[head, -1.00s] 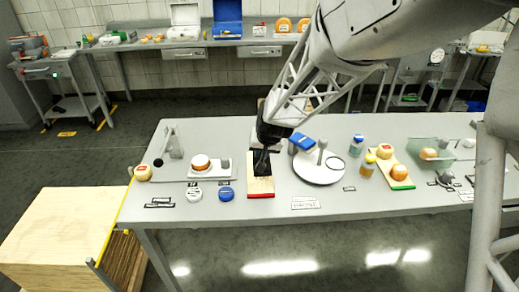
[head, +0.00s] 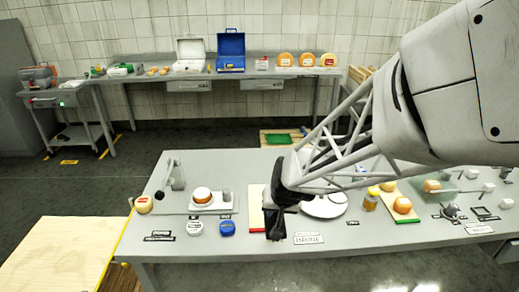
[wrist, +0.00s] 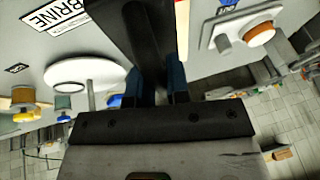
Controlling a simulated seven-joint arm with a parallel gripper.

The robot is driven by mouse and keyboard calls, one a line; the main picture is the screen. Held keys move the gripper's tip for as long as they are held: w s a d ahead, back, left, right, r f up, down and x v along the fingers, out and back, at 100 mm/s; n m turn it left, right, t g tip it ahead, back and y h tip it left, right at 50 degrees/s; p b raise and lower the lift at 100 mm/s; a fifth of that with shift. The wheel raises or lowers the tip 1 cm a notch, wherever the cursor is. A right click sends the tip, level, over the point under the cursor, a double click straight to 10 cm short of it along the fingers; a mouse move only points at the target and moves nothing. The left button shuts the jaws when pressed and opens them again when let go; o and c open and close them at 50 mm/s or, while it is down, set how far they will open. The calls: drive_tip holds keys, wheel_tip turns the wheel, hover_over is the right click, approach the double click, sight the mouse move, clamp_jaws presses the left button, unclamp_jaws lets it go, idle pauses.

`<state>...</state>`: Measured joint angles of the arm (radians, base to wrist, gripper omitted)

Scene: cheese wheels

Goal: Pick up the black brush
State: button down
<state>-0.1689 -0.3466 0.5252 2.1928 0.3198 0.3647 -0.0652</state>
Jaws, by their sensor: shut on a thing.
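My gripper (head: 280,200) is over the front middle of the grey table, beside a red and cream board (head: 256,208). It is shut on the black brush (head: 276,224), which hangs below it, dark and partly merged with the black gripper. In the wrist view the blue-sided fingers of my gripper (wrist: 151,85) grip the long black brush (wrist: 137,32), which runs toward the top of the picture. Whether the brush's lower end touches the table is not clear.
A white round stand (head: 325,208) is right of my gripper, partly behind my arm. A blue lid (head: 227,228) and a white lid (head: 194,228) lie to the left. A BRINE label (head: 308,238) lies at the front. Jars and cheeses stand farther right.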

drive_tip(key=shift+s, duration=0.15)
idle(0.5)
drive_tip(key=c, duration=1.7)
unclamp_jaws()
drive_tip(key=shift+c, duration=0.2)
clamp_jaws()
drive_tip(key=w+a+r, duration=0.4)
drive_tip(key=w+a, duration=0.6)
drive_tip(key=a, duration=0.2)
drive_tip(key=w+a+r, duration=0.4)
drive_tip(key=w+a, duration=0.7)
drive_tip(key=a, duration=0.1)
drive_tip(key=shift+w+a, duration=0.2)
drive_tip(key=shift+w, duration=0.05)
drive_tip(key=shift+f, duration=0.15)
